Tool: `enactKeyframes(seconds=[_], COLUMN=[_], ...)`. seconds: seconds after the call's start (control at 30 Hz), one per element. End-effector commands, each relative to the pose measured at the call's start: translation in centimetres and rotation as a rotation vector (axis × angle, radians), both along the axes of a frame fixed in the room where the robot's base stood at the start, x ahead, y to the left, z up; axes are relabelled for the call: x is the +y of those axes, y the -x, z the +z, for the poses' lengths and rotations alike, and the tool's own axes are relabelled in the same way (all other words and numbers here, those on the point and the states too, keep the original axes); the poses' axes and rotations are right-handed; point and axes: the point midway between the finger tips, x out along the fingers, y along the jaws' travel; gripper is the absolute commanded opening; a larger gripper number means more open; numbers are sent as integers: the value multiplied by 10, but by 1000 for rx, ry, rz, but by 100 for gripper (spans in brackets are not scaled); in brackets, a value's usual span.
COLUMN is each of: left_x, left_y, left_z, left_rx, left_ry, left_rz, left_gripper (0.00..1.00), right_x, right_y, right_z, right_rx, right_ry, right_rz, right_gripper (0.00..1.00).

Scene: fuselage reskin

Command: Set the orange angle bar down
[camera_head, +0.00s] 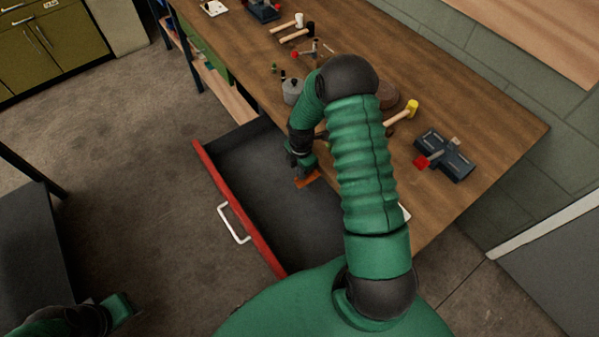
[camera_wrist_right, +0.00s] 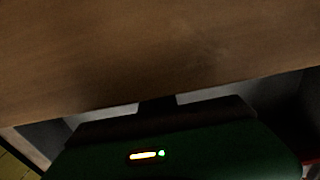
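The orange angle bar (camera_head: 307,179) is a small orange piece low in the open drawer area, right at the tip of my right gripper (camera_head: 301,168). The gripper's body hides part of the bar, and I cannot tell whether the fingers are closed on it or whether it touches the drawer floor.
The open drawer has a red front (camera_head: 238,208) with a white handle, and its dark floor is otherwise bare. The wooden benchtop (camera_head: 480,110) overhangs close to my right wrist.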

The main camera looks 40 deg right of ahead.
Motion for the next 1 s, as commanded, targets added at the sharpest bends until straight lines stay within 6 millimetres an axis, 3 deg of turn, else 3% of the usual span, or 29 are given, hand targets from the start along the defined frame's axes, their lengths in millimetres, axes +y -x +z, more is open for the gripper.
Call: enactKeyframes(seconds=[0.07, 0.73, 0.9, 1.0], left_x=[0, 0, 0, 0], left_y=[0, 0, 0, 0], left_z=[1, -5, -5, -5], left_rx=[0, 0, 0, 0], left_ry=[0, 0, 0, 0], left_rz=[0, 0, 0, 0], left_gripper=[36, 36, 36, 36], right_x=[3, 3, 3, 3], right_y=[-2, -3, -2, -2], right_z=[-11, -23, -23, -23], right_rx=[1, 0, 0, 0], right_ry=[-4, -2, -3, -3], right_rz=[4, 4, 4, 4], right_gripper=[0, 0, 22, 24])
